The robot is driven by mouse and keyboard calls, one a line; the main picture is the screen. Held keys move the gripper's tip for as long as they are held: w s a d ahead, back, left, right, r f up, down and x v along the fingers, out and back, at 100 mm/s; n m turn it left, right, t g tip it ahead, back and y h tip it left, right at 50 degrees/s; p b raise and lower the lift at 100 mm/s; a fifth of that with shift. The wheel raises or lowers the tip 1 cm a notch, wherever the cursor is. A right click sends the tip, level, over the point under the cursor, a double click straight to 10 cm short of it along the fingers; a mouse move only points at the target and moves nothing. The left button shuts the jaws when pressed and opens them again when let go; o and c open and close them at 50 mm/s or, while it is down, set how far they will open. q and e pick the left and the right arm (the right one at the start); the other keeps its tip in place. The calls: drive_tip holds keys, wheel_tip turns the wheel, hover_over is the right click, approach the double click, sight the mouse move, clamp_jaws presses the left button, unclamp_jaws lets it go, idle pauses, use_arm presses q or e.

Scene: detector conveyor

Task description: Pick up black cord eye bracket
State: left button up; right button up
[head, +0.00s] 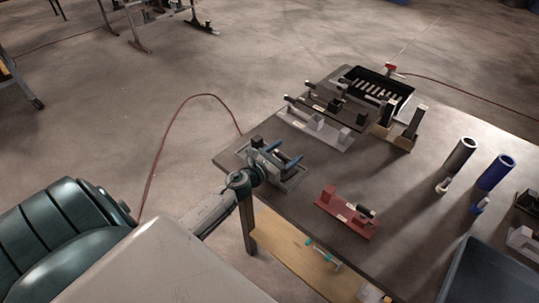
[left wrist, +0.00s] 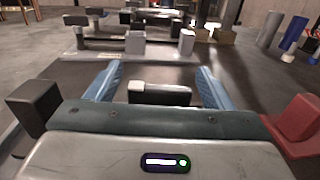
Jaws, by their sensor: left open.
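My left gripper (head: 280,158) is open, with its two blue fingers over a grey fixture (head: 292,182) at the table's left corner. In the left wrist view the fingers (left wrist: 154,82) stand apart. A black piece (left wrist: 163,96) with a light grey end lies between them; it looks like the black cord eye bracket, but its lower part is hidden behind the gripper body. I cannot tell whether the fingers touch it. A black block (left wrist: 33,103) stands to the left of the gripper. My right gripper is not in view.
A red fixture (head: 345,214) sits to the right of the gripper. A grey fixture (head: 315,130), a black fixture and a black slotted tray (head: 347,75) stand farther back. Grey (head: 460,157) and blue (head: 496,172) cylinders stand upright at right. A dark bin (head: 458,262) is at the front right.

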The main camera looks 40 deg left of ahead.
use_arm(q)
drive_tip(key=c, duration=1.4)
drive_tip(key=shift+r, duration=0.15)
drive_tip(key=shift+r+p, duration=0.5)
drive_tip(key=shift+r, duration=0.05)
wheel_tip(320, 180, up, 3)
drive_tip(key=shift+f+p, duration=0.1)
drive_tip(key=shift+p, duration=1)
drive_tip(key=shift+s+d+r, duration=0.15)
drive_tip(key=shift+s+d, duration=1.2)
drive_tip(key=shift+s, duration=1)
drive_tip(key=shift+s+d+r, duration=0.15)
drive_tip(key=shift+s+d, duration=1.2)
drive_tip(key=shift+s, duration=0.95)
drive_tip(key=shift+s+d+r, duration=0.15)
drive_tip(key=shift+s+d, duration=1.2)
drive_tip(key=shift+s, duration=1)
